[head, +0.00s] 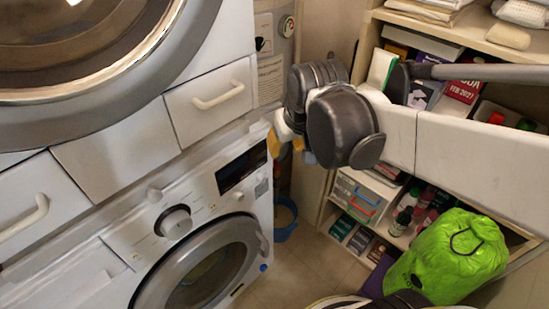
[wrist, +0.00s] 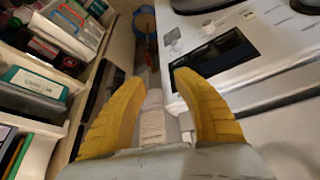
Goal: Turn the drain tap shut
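My gripper (head: 285,145) hangs in front of the gap between the washing machine and the shelves, its yellow fingers partly hidden by my own wrist in the head view. In the wrist view my gripper (wrist: 158,78) has its two yellow fingers spread apart. A narrow pale strip with small print (wrist: 152,124) shows between them; I cannot tell whether the fingers touch it. I cannot make out the drain tap for certain in either view. A blue bucket (head: 285,222) stands on the floor at the back of the gap; it also shows in the wrist view (wrist: 144,20).
A washing machine (head: 232,195) stands left of the gap, with a drawer and another round-doored machine above. A tall unit with a label and knob (head: 272,60) is behind my gripper. Shelves and a green bag (head: 450,262) are at right. Some floor (head: 290,270) is clear.

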